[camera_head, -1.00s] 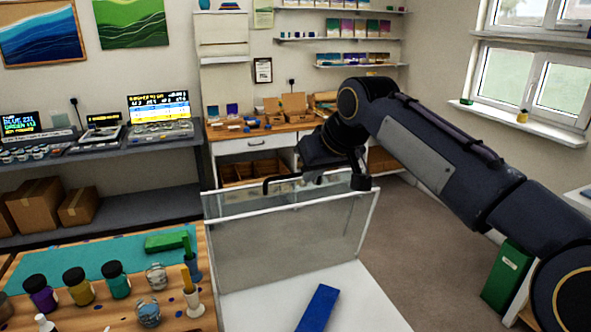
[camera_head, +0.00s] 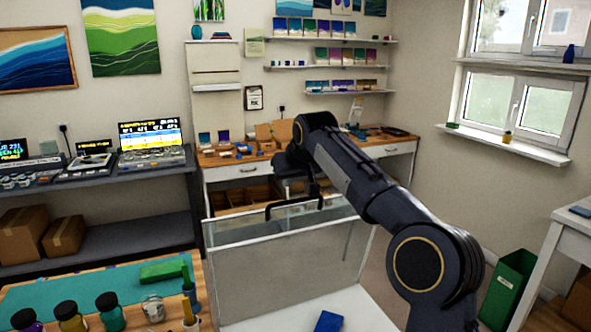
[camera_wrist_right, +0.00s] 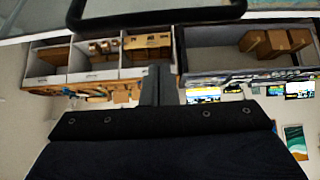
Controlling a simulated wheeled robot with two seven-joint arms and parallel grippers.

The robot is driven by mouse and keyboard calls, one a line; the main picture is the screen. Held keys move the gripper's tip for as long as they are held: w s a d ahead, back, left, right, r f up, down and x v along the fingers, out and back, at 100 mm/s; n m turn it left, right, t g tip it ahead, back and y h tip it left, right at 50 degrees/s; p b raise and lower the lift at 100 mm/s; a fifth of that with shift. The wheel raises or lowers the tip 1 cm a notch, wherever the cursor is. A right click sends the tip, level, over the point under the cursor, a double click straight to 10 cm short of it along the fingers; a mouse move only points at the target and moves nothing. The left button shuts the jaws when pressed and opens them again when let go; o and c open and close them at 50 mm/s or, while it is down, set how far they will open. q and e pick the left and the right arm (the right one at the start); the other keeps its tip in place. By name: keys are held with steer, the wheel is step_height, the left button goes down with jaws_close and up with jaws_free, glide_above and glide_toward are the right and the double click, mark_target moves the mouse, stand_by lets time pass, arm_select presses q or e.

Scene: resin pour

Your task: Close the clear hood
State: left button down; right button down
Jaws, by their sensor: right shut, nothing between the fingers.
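The clear hood (camera_head: 290,265) has see-through panels with pale edges. It stands raised at the back of a white base (camera_head: 360,308) in the head view. A dark bar handle (camera_head: 290,208) runs along its upper part; a dark bar (camera_wrist_right: 155,20) also crosses the top of the right wrist view. My right gripper (camera_head: 316,188) is shut and empty, behind the hood's top edge close to the handle; whether it touches is unclear. Its shut fingers (camera_wrist_right: 158,85) show in the wrist view, apart from the bar there. My left gripper is out of view.
A blue block (camera_head: 328,321) lies on the white base. At the left, a wooden table with a teal mat (camera_head: 90,287) holds jars, cups and a green block (camera_head: 163,271). A drawer bench (camera_head: 240,173) stands behind. A green bin (camera_head: 507,285) is at the right.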

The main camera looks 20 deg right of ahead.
mark_target(295, 215)
steer(key=s, duration=0.1)
steer(key=s+f+b, duration=0.1)
steer(key=s, duration=0.1)
steer(key=shift+f, duration=0.15)
steer(key=shift+s+a+f, duration=0.1)
steer(key=shift+s+f, duration=0.05)
steer(key=shift+s, duration=0.15)
